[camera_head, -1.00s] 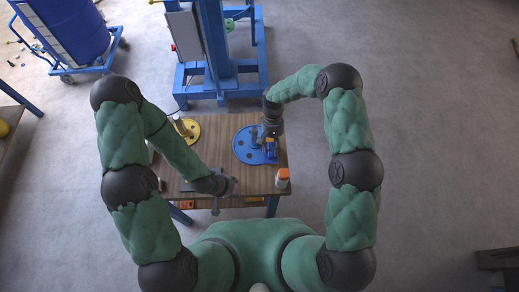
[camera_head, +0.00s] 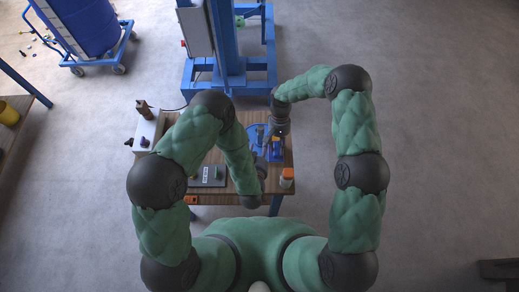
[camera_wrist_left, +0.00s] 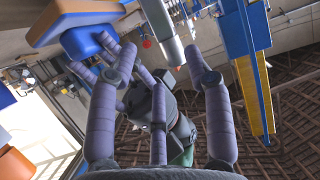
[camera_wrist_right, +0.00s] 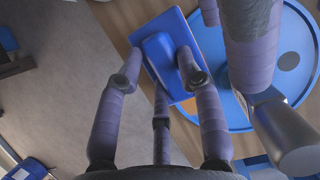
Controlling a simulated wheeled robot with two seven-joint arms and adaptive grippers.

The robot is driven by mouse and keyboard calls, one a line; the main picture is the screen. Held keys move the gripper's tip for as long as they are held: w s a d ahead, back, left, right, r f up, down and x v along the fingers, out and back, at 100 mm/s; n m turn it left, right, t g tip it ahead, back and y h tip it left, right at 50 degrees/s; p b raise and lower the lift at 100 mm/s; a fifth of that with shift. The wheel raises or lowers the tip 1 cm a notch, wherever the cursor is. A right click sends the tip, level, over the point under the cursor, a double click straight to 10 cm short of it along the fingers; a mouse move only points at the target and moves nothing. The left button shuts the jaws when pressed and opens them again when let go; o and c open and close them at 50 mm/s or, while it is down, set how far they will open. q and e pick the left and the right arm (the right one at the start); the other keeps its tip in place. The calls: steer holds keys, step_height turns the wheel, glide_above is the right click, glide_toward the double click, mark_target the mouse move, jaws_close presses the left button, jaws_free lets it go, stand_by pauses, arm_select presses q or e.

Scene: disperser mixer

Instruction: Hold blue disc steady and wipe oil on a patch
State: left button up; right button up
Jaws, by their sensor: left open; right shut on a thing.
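My right gripper (camera_head: 274,146) is shut on a blue block (camera_wrist_right: 162,52) with a wider blue plate, at the disc's near edge. Whether the plate touches the disc is unclear. The oil patch cannot be made out.
A dark grey plate (camera_head: 207,182) with a green part lies at the front. A white box (camera_head: 146,128) sits at the left. The blue mixer frame (camera_head: 228,75) stands behind the table.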

mark_target(263, 131)
arm_select(q)
steer(key=x, duration=1.1)
steer(key=shift+w+d+f, duration=0.1)
steer(key=shift+w+f, duration=0.05)
steer(key=shift+w, duration=0.2)
jaws_close()
steer(key=shift+c, duration=1.9)
jaws_free()
steer(key=c, duration=0.5)
steer(key=shift+c, duration=0.2)
